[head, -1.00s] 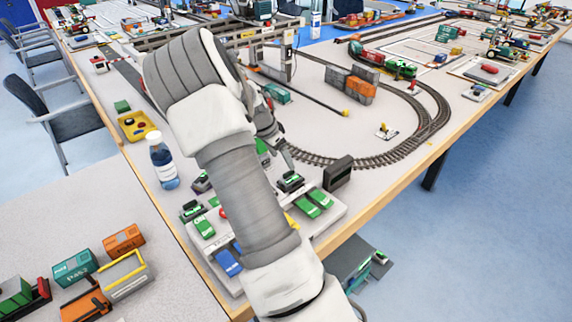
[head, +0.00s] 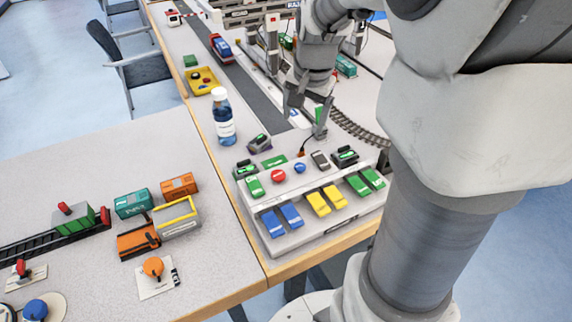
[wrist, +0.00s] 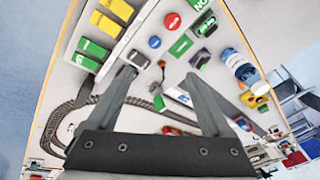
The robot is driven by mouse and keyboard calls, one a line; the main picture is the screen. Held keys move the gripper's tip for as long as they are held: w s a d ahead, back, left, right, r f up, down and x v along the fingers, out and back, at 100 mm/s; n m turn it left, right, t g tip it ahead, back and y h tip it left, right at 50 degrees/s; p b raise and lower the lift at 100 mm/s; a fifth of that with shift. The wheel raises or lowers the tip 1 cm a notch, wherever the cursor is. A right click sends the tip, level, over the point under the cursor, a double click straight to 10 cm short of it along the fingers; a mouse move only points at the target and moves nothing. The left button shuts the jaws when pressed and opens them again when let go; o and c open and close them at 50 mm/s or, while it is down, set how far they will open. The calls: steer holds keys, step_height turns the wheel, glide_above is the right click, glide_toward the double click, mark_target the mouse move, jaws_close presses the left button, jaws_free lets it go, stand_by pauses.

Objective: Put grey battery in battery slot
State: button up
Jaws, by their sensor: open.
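A small grey block (head: 320,160), which looks like the grey battery, lies at the back of the white panel (head: 338,221) in the head view. It also shows in the wrist view (wrist: 138,60), beside the tip of the left finger. My gripper (head: 305,114) is open and empty, hanging just behind and above the panel. In the wrist view its fingers (wrist: 158,78) are spread wide. Dark holders with green parts stand nearby: one (head: 345,157) right of the grey block, one (head: 244,169) at the panel's left, one (head: 259,143) behind. I cannot tell which is the battery slot.
An orange plug on a black cable (head: 301,154) sits left of the grey block. Red (head: 278,177) and blue (head: 299,168) buttons and several coloured blocks fill the panel. A blue-labelled bottle (head: 222,118) stands at left. Rail track (head: 358,127) curves behind.

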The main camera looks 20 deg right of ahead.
steer(key=s+a+r+n+t, duration=0.1)
steer(key=s+a+r+n, duration=0.1)
steer(key=s+a+n, duration=0.3)
steer(key=s+a+r+n+t, duration=0.1)
steer(key=s+a+r+n, duration=0.2)
steer(key=s, duration=0.9)
steer(key=a+n, duration=0.2)
steer(key=a, duration=0.1)
steer(key=shift+s+a+r+y, duration=0.15)
steer(key=shift+s+r+y, duration=0.1)
steer(key=shift+s+y, duration=0.05)
step_height(320, 180, up, 6)
steer(key=p, duration=0.5)
steer(key=shift+f+p, duration=0.1)
steer(key=shift+p, duration=0.3)
